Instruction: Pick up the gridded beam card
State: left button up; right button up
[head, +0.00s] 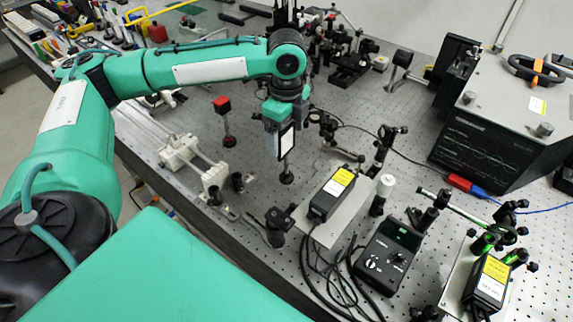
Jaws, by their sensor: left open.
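A small pale upright card with a dark border (287,141), which looks like the beam card, shows near the middle of the head view. It appears to stand above a thin post with a round dark foot; any grid lines are too small to make out. My left gripper (277,122) points down right at the card and is open. In the picture it overlaps the card's upper part and left edge. I cannot tell whether the fingers are around the card or touching it. My right gripper is not in view.
A red-topped post (222,105) and a white rail assembly (193,160) stand to the left. A yellow-labelled box (332,194), a black meter (388,256) and cables lie in front. A large instrument with a screen (490,150) stands right. Some perforated bench is bare between.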

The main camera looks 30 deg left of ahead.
pick_arm(q)
notch_tip(320, 180, down, 2)
jog(key=shift+a+f, duration=0.1)
jog(key=shift+c, duration=0.2)
jog(key=c, duration=1.5)
jog(key=shift+w, duration=0.1)
jog(key=shift+c, duration=0.5)
jog(key=shift+r, duration=0.2)
